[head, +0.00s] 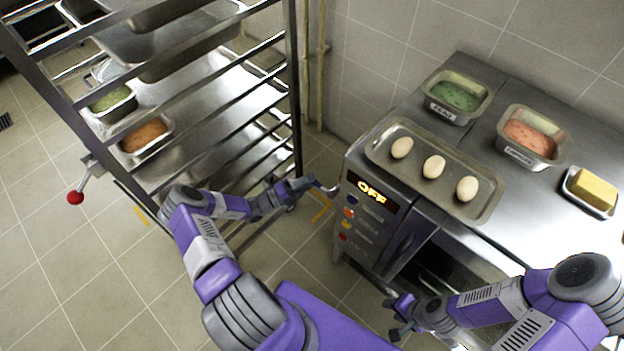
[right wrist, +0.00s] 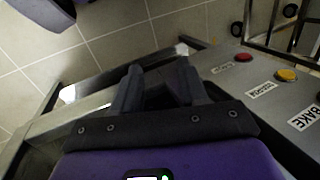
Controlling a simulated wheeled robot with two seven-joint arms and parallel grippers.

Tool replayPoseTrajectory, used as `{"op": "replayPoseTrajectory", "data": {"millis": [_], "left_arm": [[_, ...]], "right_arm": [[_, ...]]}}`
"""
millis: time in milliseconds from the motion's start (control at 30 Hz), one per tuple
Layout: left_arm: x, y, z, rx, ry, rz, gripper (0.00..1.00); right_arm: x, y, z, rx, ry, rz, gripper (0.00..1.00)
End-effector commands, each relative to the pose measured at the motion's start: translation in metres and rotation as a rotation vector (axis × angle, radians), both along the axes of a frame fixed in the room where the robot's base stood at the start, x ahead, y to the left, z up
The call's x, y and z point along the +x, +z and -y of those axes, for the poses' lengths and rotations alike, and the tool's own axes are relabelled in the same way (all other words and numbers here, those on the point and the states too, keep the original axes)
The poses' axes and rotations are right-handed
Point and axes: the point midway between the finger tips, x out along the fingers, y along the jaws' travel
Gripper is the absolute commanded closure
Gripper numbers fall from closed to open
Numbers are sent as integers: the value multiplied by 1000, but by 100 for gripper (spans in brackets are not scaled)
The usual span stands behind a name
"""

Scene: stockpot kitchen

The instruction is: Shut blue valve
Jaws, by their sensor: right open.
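I see no blue valve in either view. My left gripper (head: 308,184) is between the rack and the oven, beside a small silvery curved piece (head: 329,188) near the oven's left side. I cannot tell whether they touch, or whether its jaws are open. My right gripper (head: 396,318) is low in front of the oven; in the right wrist view (right wrist: 160,88) its two fingers are apart with nothing between them.
The oven (head: 412,215) has a lit OFF display (head: 371,191) and several coloured buttons. A metal rack (head: 292,90) with a red-knobbed lever (head: 76,197) is at left. Tiled floor (head: 70,270) is clear.

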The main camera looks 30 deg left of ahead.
Motion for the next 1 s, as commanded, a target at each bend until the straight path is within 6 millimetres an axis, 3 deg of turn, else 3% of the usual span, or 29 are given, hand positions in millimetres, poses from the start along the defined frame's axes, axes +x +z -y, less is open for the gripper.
{"op": "replayPoseTrajectory", "data": {"millis": [200, 400, 1000], "left_arm": [[-32, -7, -22, 0, 3, -2, 70], [-47, -10, -31, -1, 0, -2, 70], [-47, -11, -29, 4, -6, -2, 70]], "right_arm": [[0, 6, 0, 0, 0, 0, 57], [0, 7, 0, 0, 0, 0, 57], [0, 7, 0, 0, 0, 0, 57]]}}
